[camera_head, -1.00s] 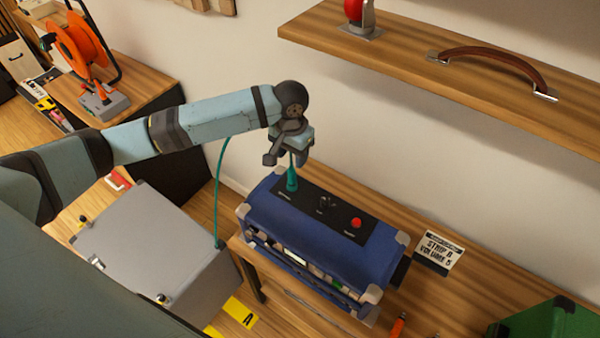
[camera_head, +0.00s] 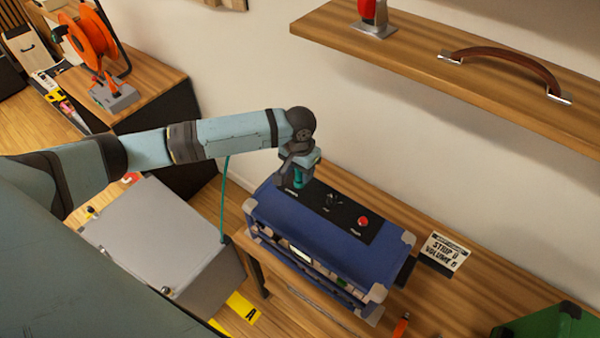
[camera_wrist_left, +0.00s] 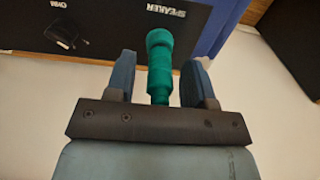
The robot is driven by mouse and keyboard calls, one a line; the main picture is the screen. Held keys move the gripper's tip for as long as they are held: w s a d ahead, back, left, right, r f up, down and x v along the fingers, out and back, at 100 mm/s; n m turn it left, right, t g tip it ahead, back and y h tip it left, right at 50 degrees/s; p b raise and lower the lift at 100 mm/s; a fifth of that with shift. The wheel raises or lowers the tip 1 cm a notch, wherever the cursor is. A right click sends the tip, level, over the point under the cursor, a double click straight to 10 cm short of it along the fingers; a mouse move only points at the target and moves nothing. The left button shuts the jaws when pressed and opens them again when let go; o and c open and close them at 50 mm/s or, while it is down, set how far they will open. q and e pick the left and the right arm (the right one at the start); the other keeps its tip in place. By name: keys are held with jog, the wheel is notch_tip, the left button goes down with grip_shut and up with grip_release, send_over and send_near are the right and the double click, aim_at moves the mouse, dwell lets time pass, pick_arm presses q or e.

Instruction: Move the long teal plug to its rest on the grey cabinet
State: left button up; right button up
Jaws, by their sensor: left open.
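The long teal plug (camera_head: 299,181) stands at the left end of the black panel (camera_head: 328,207) on top of the blue amplifier (camera_head: 320,238). My left gripper (camera_head: 296,178) is lowered over it from above. In the left wrist view the plug (camera_wrist_left: 159,62) stands between the two open fingers of the gripper (camera_wrist_left: 160,78), with a gap on each side. The label "SPEAKER" shows near its tip. The grey cabinet (camera_head: 155,230) stands on the floor left of the amplifier; I cannot make out the plug's rest on it. My right gripper is not in view.
A teal cable (camera_head: 223,195) hangs beside the cabinet. A red knob (camera_head: 363,221) and a dark knob sit on the amplifier panel. A wooden shelf (camera_head: 450,75) is at upper right. A sign (camera_head: 446,251) and green case (camera_head: 555,325) are on the bench.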

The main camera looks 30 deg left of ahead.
pick_arm(q)
jog(key=shift+f, duration=0.8)
jog(key=shift+s, duration=0.1)
dwell(0.5)
grip_shut()
jog(key=shift+r, duration=3.05)
